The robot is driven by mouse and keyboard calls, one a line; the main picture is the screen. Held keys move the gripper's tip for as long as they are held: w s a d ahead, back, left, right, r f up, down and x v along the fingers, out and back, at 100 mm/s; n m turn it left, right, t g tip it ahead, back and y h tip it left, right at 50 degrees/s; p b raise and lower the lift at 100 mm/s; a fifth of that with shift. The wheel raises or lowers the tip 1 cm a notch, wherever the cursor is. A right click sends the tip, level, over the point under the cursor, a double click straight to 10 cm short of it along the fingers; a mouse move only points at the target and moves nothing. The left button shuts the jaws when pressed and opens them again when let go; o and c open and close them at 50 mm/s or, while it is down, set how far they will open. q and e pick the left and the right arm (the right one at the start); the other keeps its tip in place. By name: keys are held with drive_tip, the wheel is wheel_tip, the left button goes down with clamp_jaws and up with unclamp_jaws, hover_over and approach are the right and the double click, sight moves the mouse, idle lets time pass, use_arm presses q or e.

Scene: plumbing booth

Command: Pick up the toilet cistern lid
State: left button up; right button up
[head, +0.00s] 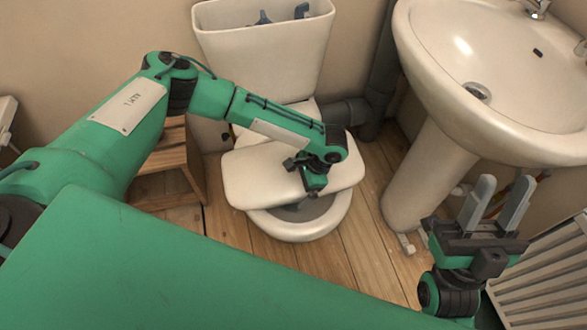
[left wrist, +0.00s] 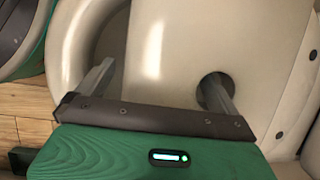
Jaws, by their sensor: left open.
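The cistern lid (head: 258,172) is a cream slab lying across the toilet bowl (head: 300,230). It shows with a round hole in the left wrist view (left wrist: 165,45). My left gripper (head: 314,190) is over the lid's front part and open. In the left wrist view (left wrist: 159,75), one finger is at the hole and the other is beyond the lid's left edge, with part of the lid between them. I cannot tell whether the fingers touch it. The cistern (head: 262,55) stands open at the back. My right gripper (head: 497,205) is open, empty, fingers up, at the right.
A washbasin (head: 480,70) on a pedestal (head: 425,180) stands right of the toilet. A wooden stool (head: 165,165) is at the left, partly behind my left arm. A white slatted radiator (head: 545,270) is at the lower right. Dark pipe (head: 350,112) runs behind the toilet.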

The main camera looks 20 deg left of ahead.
use_arm(q)
drive_tip(key=shift+f, duration=0.15)
drive_tip(key=shift+c, duration=0.5)
drive_tip(key=c, duration=1.8)
drive_tip(key=shift+c, duration=1.1)
drive_tip(key=shift+r, duration=0.25)
